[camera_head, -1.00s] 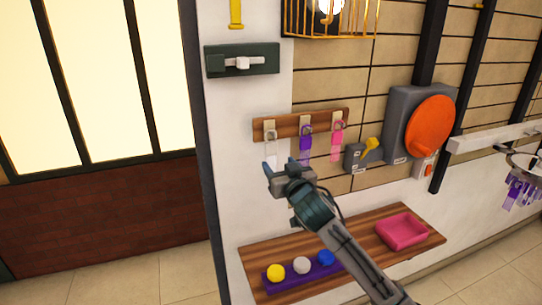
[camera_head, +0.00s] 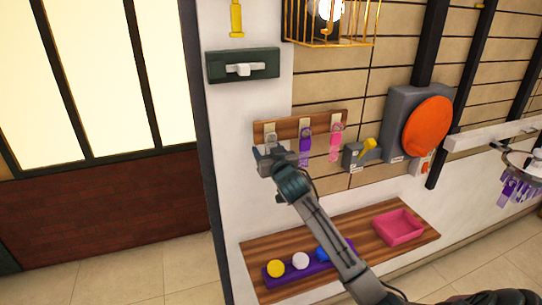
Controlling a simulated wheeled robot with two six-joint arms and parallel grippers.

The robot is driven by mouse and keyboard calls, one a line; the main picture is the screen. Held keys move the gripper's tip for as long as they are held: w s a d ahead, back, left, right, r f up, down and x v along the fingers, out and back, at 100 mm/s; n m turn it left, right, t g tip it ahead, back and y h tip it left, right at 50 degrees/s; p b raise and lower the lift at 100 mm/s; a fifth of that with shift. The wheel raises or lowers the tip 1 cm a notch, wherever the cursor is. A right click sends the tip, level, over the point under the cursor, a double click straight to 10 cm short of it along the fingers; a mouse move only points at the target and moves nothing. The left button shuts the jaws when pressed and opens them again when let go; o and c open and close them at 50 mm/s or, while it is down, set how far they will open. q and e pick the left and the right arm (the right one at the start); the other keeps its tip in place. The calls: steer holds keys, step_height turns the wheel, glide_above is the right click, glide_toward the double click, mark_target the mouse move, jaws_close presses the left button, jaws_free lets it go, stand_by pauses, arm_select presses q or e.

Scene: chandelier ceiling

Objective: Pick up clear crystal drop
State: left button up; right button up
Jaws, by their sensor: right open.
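The clear crystal drop hangs on the leftmost hook (camera_head: 269,131) of a wooden hook board; in the head view my gripper now hides most or all of it. A purple crystal drop (camera_head: 305,148) hangs on the middle hook and a pink one (camera_head: 335,143) on the right hook. My right gripper (camera_head: 264,152) is open, its fingertips in front of the leftmost hook's lower part. Whether the drop is between the fingers cannot be told. My left gripper is not in view.
Below, a wooden shelf (camera_head: 365,240) holds a purple tray (camera_head: 300,279) with yellow, white and blue balls and a pink tray (camera_head: 399,228). A grey box with a yellow lever (camera_head: 367,146) and an orange disc (camera_head: 427,127) are on the wall to the right.

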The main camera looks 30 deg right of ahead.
steer(key=shift+s, duration=0.1)
steer(key=c, duration=1.1)
steer(key=shift+r, duration=0.1)
